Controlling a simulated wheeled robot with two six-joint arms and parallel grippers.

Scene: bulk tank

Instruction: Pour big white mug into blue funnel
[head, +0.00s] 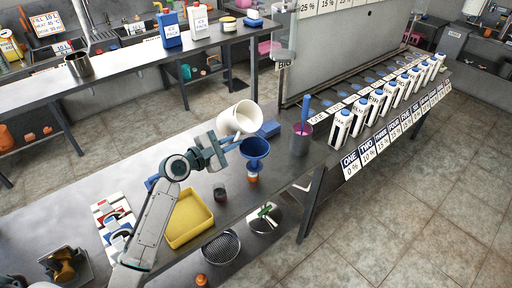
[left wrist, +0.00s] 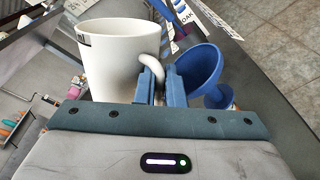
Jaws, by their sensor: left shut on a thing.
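The big white mug (head: 239,119) is held in the air above the bench, tilted with its mouth toward the lower right, beside and above the blue funnel (head: 255,148). It also shows in the left wrist view (left wrist: 118,62). My left gripper (head: 222,146) is shut on the mug's handle; its blue fingers (left wrist: 161,84) grip the handle in the left wrist view. The blue funnel (left wrist: 201,72) is just right of the fingers there. In the head view the funnel stands over a small orange-and-white container (head: 253,178). No stream is clear to see. My right gripper is not in view.
A yellow tray (head: 190,219), a small dark jar (head: 220,192) and a round mesh strainer (head: 221,247) lie near the arm. A row of white bottles (head: 362,118) runs along the right bench. A blue block (head: 268,129) lies behind the funnel.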

